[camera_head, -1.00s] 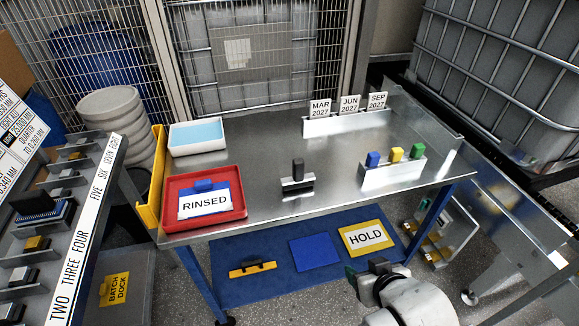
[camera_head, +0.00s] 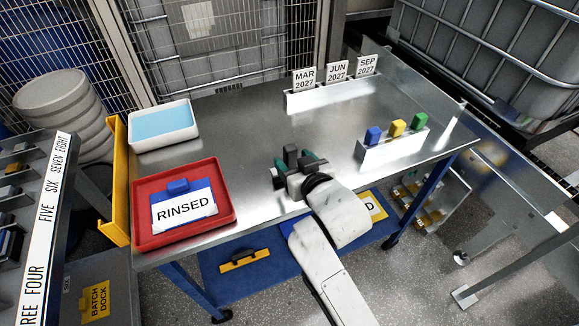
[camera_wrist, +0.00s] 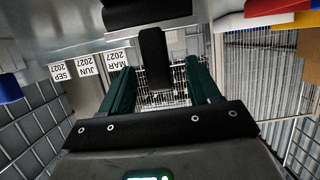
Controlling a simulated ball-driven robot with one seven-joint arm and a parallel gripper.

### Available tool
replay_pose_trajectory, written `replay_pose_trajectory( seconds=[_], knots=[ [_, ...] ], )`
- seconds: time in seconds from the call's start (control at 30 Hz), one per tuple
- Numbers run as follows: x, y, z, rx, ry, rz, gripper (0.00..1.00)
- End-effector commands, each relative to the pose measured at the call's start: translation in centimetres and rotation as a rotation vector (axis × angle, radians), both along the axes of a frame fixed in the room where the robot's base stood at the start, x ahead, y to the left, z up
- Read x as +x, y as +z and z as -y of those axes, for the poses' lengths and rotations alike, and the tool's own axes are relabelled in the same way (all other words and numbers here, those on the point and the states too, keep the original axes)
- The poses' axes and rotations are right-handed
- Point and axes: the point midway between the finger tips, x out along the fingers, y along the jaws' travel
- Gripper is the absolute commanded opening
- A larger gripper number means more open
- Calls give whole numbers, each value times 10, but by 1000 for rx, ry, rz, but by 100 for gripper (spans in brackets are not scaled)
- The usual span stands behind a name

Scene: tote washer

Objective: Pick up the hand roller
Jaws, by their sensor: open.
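The hand roller, a dark upright handle (camera_head: 291,154) on a wide dark body, stands on the steel table near its front edge, and my gripper hides most of it in the head view. In the wrist view its black handle (camera_wrist: 153,58) shows between the two green fingers, with the wide dark body at the top (camera_wrist: 146,10). My gripper (camera_head: 296,162) is open, with one finger on each side of the handle and a gap visible in the wrist view. It also shows there (camera_wrist: 155,88).
A red tray (camera_head: 225,221) with a RINSED card (camera_head: 185,207) and a white tray with blue inside (camera_head: 164,144) are at the left. A rack with coloured blocks (camera_head: 392,147) is at the right. Date cards (camera_head: 336,72) stand behind. The table between is clear.

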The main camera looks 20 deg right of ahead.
Motion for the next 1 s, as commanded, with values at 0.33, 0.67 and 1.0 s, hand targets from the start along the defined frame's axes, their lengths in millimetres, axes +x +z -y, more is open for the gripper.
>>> replay_pose_trajectory(
  seconds=[0.33,0.67,1.0],
  knots=[
    [38,-9,3,1,0,-2,62],
    [52,-15,3,0,-1,-2,62],
    [51,-15,3,0,-1,-2,39]
  ],
)
